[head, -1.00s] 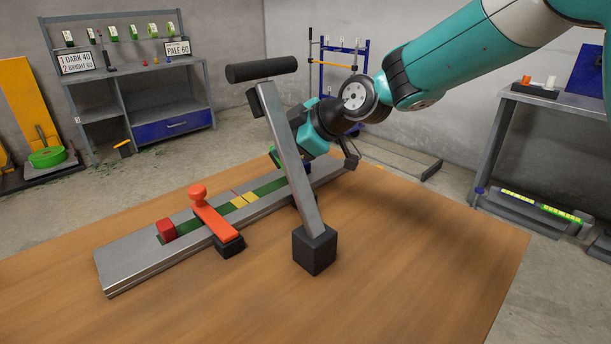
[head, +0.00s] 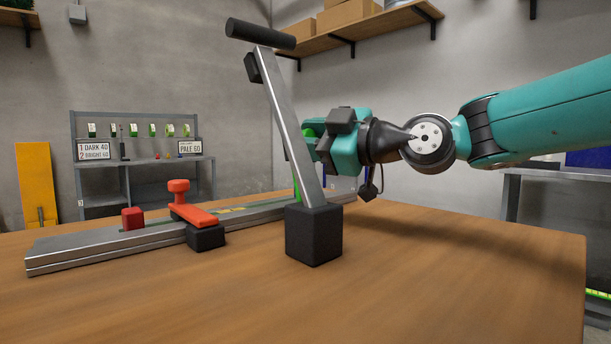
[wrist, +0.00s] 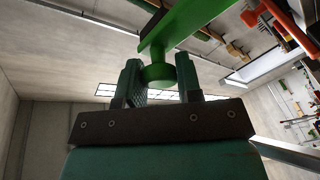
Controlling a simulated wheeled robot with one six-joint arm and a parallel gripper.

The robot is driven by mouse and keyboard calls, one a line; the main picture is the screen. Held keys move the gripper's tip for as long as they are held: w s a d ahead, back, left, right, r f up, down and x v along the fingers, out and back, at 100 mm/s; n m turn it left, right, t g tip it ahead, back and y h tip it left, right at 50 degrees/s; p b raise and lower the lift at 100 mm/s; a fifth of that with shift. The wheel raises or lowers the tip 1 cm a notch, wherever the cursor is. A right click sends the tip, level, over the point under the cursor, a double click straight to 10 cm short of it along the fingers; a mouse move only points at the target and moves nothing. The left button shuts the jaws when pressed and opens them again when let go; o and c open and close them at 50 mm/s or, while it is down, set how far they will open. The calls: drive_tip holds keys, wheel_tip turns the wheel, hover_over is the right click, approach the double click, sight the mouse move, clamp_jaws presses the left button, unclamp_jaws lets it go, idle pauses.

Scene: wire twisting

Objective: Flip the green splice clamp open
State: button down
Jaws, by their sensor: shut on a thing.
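The green splice clamp shows in the head view (head: 299,164) as an upright green bar, partly behind the grey post of the press lever. In the wrist view its green arm (wrist: 182,22) crosses the top, with a round green knob (wrist: 158,77). My gripper (head: 318,145) is turned sideways, pointing left, at the upper part of the clamp. In the wrist view my gripper (wrist: 160,82) has one finger on each side of the knob and is shut on it. The clamp's base is mostly hidden in the head view.
A grey lever (head: 288,120) with a black handle and black base stands in front of the clamp. An orange clamp (head: 190,206) lies across the metal rail (head: 80,250), beside a red block (head: 132,217). The wooden table's front (head: 420,290) is clear.

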drive_tip(key=shift+s+d+f+y+b, duration=0.2)
drive_tip(key=shift+s+y+b, duration=0.25)
drive_tip(key=shift+b, duration=0.6)
drive_tip(key=shift+w+r, duration=0.1)
drive_tip(key=c, duration=0.8)
unclamp_jaws()
drive_tip(key=shift+d, duration=0.1)
drive_tip(key=shift+f+b+v, duration=0.1)
drive_tip(key=shift+b+v, duration=0.15)
drive_tip(key=shift+v, duration=4.1)
drive_tip(key=shift+f+b+v, duration=0.15)
drive_tip(key=shift+b+v, duration=0.05)
drive_tip(key=shift+v, duration=4.15)
